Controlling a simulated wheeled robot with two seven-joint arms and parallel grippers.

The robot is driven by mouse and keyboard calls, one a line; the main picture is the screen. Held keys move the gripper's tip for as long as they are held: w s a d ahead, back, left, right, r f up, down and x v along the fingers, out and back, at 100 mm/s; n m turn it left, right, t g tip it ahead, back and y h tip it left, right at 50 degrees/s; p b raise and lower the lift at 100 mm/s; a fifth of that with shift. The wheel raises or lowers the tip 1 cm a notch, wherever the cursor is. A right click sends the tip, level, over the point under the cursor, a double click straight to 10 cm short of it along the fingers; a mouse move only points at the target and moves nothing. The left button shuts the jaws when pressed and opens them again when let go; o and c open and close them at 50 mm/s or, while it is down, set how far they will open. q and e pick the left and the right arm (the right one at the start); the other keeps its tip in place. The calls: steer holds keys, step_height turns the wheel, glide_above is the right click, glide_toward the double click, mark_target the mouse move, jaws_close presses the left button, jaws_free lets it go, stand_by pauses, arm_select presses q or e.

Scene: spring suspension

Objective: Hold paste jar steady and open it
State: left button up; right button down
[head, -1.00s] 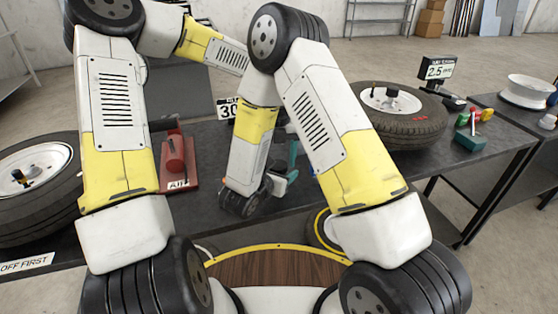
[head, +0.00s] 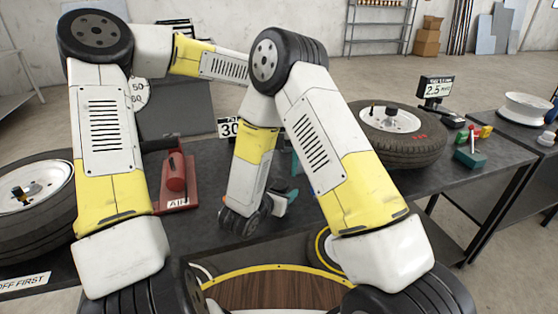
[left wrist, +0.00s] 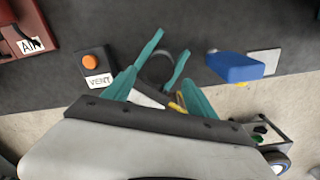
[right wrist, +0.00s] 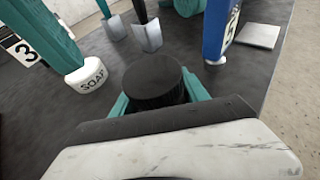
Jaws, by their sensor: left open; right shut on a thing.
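In the right wrist view my right gripper (right wrist: 158,102) is shut on a dark cylinder (right wrist: 155,82), which looks like the paste jar. The cylinder stands up between its teal fingers. In the head view my right gripper (head: 284,204) is low over the bench, partly hidden by its arm. My left gripper (left wrist: 166,60) has teal fingers spread open in its wrist view, with a dark round shape (left wrist: 159,69) between them. I cannot tell whether they touch it. In the head view my right arm hides most of the left gripper. The jar cannot be made out there.
A red AIR stand (head: 175,175) is left on the bench. A VENT box with an orange button (left wrist: 95,66) and a blue object (left wrist: 234,68) lie either side of the left gripper. A white SOAP-marked piece (right wrist: 86,76) stands near the cylinder. A tyre (head: 400,148) is at right.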

mark_target(278, 183)
arm_select(q)
steer(key=shift+f, duration=2.3)
jaws_close()
steer(key=shift+n, duration=1.8)
steer(key=shift+o, duration=0.3)
jaws_free()
steer(key=shift+r, duration=0.15)
